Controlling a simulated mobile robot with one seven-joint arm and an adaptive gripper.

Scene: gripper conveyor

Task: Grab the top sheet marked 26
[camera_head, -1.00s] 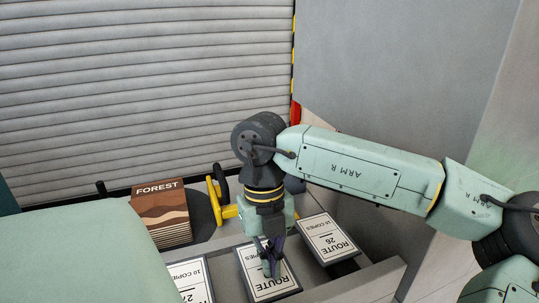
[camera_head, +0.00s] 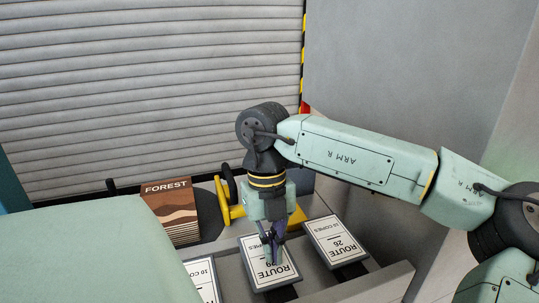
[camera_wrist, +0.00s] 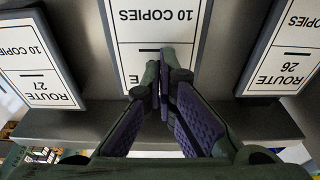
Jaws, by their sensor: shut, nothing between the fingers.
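The sheet marked Route 26 (camera_head: 348,257) tops the right-hand stack, tilted on the ledge. In the wrist view, its label shows at the right edge (camera_wrist: 292,50). My gripper (camera_head: 277,262) is shut and empty, pointing down over the middle Route stack (camera_head: 250,246), not the 26 stack. In the wrist view, the closed fingers (camera_wrist: 163,75) lie over the middle sheet (camera_wrist: 150,32) and hide its number. I cannot tell whether they touch the paper.
A Route 27 stack (camera_wrist: 35,62) lies to the left and is partly hidden by a pale green panel (camera_head: 100,255) in the head view. A brown FOREST stack (camera_head: 170,212) and a yellow part (camera_head: 235,213) stand behind. A grey shutter (camera_head: 130,90) closes the back.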

